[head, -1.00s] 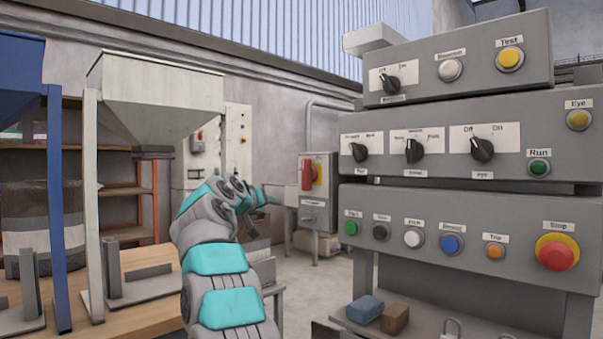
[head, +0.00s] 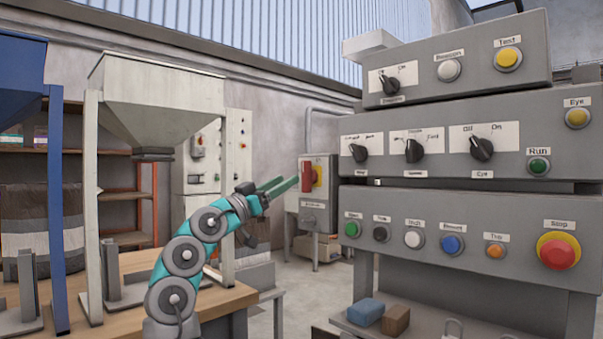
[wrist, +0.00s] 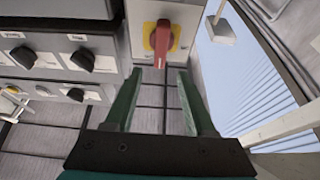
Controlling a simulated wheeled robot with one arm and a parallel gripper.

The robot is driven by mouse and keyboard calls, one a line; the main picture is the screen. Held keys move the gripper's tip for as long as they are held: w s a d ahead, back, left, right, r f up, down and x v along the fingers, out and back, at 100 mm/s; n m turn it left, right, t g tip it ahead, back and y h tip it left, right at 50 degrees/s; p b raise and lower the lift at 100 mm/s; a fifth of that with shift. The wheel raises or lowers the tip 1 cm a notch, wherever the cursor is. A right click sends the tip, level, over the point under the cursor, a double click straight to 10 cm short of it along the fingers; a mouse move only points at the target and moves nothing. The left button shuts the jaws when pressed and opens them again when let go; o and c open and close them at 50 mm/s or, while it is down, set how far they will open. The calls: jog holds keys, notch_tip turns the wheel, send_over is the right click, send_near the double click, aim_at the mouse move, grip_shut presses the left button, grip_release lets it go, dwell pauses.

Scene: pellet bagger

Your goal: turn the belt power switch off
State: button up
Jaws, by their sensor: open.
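A red rotary handle (head: 307,176) on a yellow plate sits on the front of a grey wall box. Its handle stands upright in the head view, and the label below it is too small to read. The handle also shows at the top of the wrist view (wrist: 163,40), roughly centred between my fingers. My gripper (head: 290,183) has green fingers, open and empty, pointing at the handle from its left in the head view. In the wrist view my fingertips (wrist: 159,74) appear short of the handle, with no contact visible.
A grey control panel (head: 440,186) with black knobs and coloured buttons, including a red stop button (head: 558,251), stands at the right. A hopper (head: 155,95) and a wooden table (head: 130,310) are at the left. Blue (head: 365,311) and brown (head: 396,319) blocks lie on the panel's shelf.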

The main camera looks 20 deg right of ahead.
aim_at(303, 170)
jog(key=x, duration=0.6)
jog(key=shift+r+p, duration=0.1)
jog(key=shift+p, duration=0.25)
jog(key=shift+w+d+r, duration=0.1)
jog(key=shift+w+d, duration=0.15)
jog(key=shift+d, duration=0.35)
grip_shut()
